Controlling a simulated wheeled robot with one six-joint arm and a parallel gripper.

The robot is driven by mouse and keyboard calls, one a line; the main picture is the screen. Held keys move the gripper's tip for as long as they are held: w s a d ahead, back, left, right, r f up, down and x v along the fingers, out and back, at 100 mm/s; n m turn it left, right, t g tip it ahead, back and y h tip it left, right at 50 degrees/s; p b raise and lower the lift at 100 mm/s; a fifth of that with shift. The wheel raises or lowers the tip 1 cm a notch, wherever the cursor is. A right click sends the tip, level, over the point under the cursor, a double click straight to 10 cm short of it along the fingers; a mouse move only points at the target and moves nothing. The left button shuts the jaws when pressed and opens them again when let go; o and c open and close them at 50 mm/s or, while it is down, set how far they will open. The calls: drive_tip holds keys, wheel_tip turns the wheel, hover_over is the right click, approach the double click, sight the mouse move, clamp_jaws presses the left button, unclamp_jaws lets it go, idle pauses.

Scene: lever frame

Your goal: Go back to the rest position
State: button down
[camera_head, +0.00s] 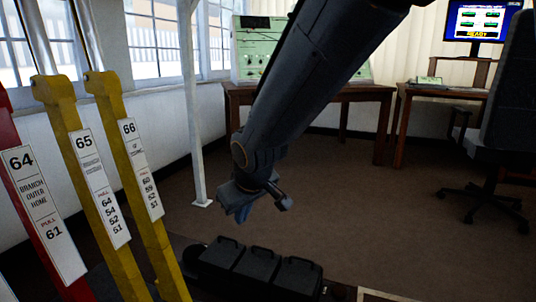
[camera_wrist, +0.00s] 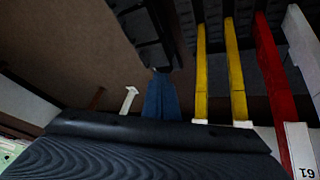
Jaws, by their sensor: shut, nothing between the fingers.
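My gripper (camera_head: 241,211) hangs at the end of my dark arm in the middle of the head view. It is to the right of the levers and appears above the black blocks on the floor. Its blue fingers (camera_wrist: 160,98) show in the wrist view, pressed together and empty. The red lever 64 (camera_head: 45,215), yellow lever 65 (camera_head: 92,190) and yellow lever 66 (camera_head: 138,180) stand at the left, apart from my gripper. In the wrist view, two yellow levers (camera_wrist: 237,75), a red lever (camera_wrist: 271,75) and a white lever (camera_wrist: 304,45) show at the right.
Black block-shaped housings (camera_head: 262,272) sit low in front. A white post (camera_head: 192,110) stands behind the levers. Wooden desks (camera_head: 355,93), a monitor (camera_head: 480,22) and a black office chair (camera_head: 500,120) are at the back.

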drive_tip(key=s+d+r+m+g, duration=0.1)
drive_tip(key=s+d+g, duration=0.15)
drive_tip(key=s, duration=1.15)
drive_tip(key=s+d+r+g, duration=0.1)
drive_tip(key=s+d+g, duration=0.15)
drive_tip(key=s, duration=1.25)
drive_tip(key=d+r+m+p, duration=0.2)
drive_tip(key=d+r+p, duration=0.5)
drive_tip(key=p, duration=0.6)
drive_tip(key=d+r+m+h+p, duration=0.1)
drive_tip(key=d+r+m+p, duration=0.1)
drive_tip(key=d+r+p, duration=0.5)
drive_tip(key=d+r+m+h+p, duration=0.1)
drive_tip(key=d+r+m+p, duration=0.2)
drive_tip(key=r+p, duration=1.1)
drive_tip(key=d+p, duration=0.3)
drive_tip(key=p, duration=0.1)
drive_tip(key=shift+d+r+g+p, duration=0.3)
drive_tip(key=shift+d+g+p, duration=0.05)
drive_tip(key=shift+d+g, duration=0.05)
